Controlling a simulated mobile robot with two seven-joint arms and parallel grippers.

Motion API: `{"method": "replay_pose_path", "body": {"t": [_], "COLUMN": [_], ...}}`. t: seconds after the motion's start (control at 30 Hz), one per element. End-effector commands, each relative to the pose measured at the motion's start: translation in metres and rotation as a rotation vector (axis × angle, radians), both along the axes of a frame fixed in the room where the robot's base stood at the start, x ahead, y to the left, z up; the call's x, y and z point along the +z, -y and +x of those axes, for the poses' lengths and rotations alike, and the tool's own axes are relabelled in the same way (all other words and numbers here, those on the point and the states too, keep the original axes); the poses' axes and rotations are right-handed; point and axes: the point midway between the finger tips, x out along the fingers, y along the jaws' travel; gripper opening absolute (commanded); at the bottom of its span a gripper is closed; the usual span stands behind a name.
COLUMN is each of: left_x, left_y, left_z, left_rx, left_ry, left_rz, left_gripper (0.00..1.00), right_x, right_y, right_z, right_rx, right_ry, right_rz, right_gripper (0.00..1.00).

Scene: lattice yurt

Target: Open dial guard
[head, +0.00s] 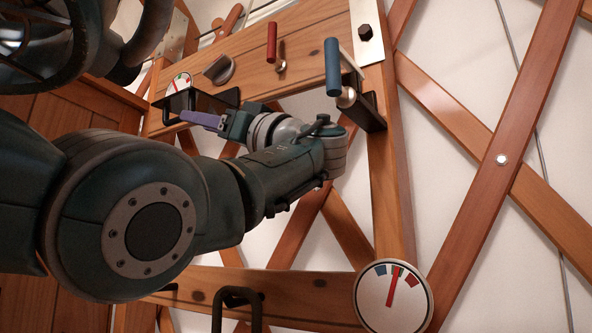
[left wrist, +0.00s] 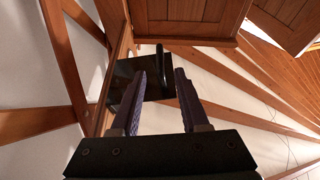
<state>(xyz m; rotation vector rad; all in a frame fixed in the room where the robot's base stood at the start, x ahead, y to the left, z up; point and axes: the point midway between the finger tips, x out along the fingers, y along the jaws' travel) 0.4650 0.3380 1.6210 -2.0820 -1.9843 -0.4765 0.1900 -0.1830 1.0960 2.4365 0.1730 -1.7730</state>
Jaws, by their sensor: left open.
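The dial guard (head: 215,99) is a dark, thin-edged cover on the wooden rail at the upper left of the head view. A white dial (head: 180,82) with coloured marks shows partly just above it. In the left wrist view the guard (left wrist: 124,78) is a black box-like piece with a short dark handle bar (left wrist: 160,54). My left gripper (head: 186,117) has purple fingers and is open, close to the guard's handle side. In the left wrist view the bar lies between the lines of the fingertips (left wrist: 160,76); contact cannot be told. My right gripper is not in view.
A blue-handled lever (head: 332,66) on a black bracket, a red handle (head: 271,42) and a grey knob (head: 219,69) share the rail. A round gauge (head: 393,300) sits lower right. Crossed wooden lattice (head: 500,160) stands against the pale wall.

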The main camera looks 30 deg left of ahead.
Motion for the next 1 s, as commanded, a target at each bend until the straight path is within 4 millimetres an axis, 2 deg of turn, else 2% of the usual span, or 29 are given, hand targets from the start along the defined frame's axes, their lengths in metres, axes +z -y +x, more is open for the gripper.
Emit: {"method": "replay_pose_path", "body": {"t": [0.03,0.1,0.3,1.0], "left_x": [-0.008,-0.010,-0.015,-0.014], "left_y": [0.010,0.021,0.036,0.036], "left_z": [0.000,0.000,-0.001,-0.001], "left_rx": [-0.002,-0.002,0.000,0.000], "left_ry": [0.000,0.000,0.001,0.001], "left_rz": [0.000,0.000,0.000,0.000], "left_gripper": [0.45,0.45,0.45,0.45], "right_x": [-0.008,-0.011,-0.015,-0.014], "right_y": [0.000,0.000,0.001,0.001], "right_z": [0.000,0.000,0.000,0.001], "right_rx": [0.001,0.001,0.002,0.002], "right_ry": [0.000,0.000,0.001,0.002], "right_rz": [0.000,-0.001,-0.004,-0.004], "right_gripper": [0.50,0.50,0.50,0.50]}}
